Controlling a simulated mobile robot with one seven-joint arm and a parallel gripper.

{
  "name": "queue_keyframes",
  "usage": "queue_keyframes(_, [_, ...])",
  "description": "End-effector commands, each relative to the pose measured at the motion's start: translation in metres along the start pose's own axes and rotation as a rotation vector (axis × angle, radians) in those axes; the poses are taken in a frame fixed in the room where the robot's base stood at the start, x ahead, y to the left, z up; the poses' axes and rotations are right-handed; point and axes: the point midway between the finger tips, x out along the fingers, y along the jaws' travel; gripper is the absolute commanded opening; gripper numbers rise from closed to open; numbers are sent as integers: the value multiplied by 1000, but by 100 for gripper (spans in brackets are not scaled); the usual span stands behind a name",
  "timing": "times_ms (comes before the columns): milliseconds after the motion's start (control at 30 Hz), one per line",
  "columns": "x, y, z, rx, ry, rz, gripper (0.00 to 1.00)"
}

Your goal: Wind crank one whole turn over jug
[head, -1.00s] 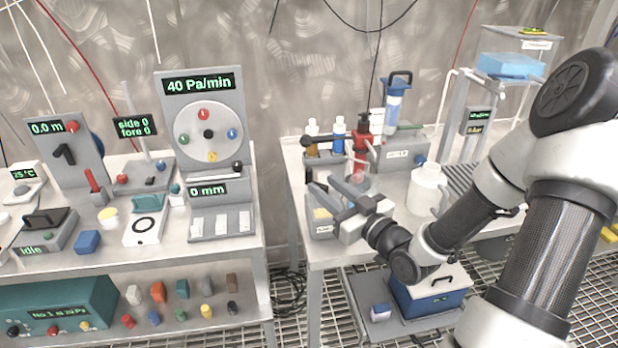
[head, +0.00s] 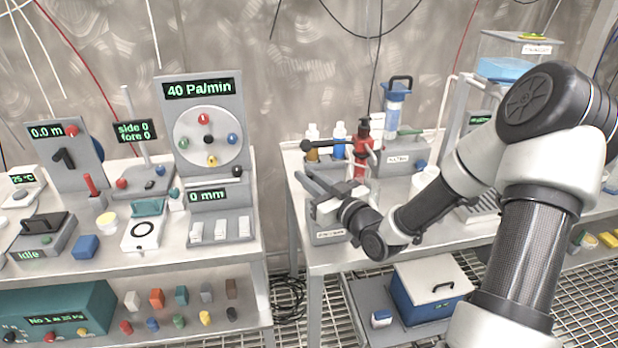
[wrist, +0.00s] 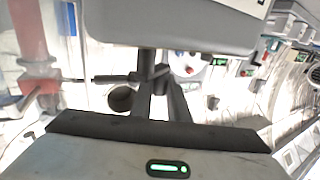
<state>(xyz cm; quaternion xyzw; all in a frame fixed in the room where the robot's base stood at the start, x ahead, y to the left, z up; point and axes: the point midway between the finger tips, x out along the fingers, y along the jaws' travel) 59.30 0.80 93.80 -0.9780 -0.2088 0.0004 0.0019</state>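The red pump (head: 362,150) stands at the back of the right bench. Its black crank arm reaches left and ends in a dark round knob (head: 306,145). The white jug (head: 424,180) stands right of the pump, partly hidden by my arm. My gripper (head: 304,174) is just below the knob, fingers pointing left and away. In the wrist view the pump (wrist: 35,60) is at left and the crank arm (wrist: 112,78) runs toward my fingers (wrist: 160,85). A narrow gap shows between them; nothing is clearly held. Contact with the crank cannot be told.
A rack holds small bottles (head: 339,138) behind my gripper. A blue filter column (head: 393,110) rises right of the pump. A low labelled bin (head: 330,236) lies under my gripper. A gap separates this bench from the left bench, which carries a dial panel (head: 207,135).

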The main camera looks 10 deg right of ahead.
Motion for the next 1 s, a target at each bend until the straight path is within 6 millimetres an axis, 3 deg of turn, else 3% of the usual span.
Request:
queue_keyframes(467, [2,2,2,-1,1,81,0])
queue_keyframes(1000, [6,19,2,-3,8,538,0])
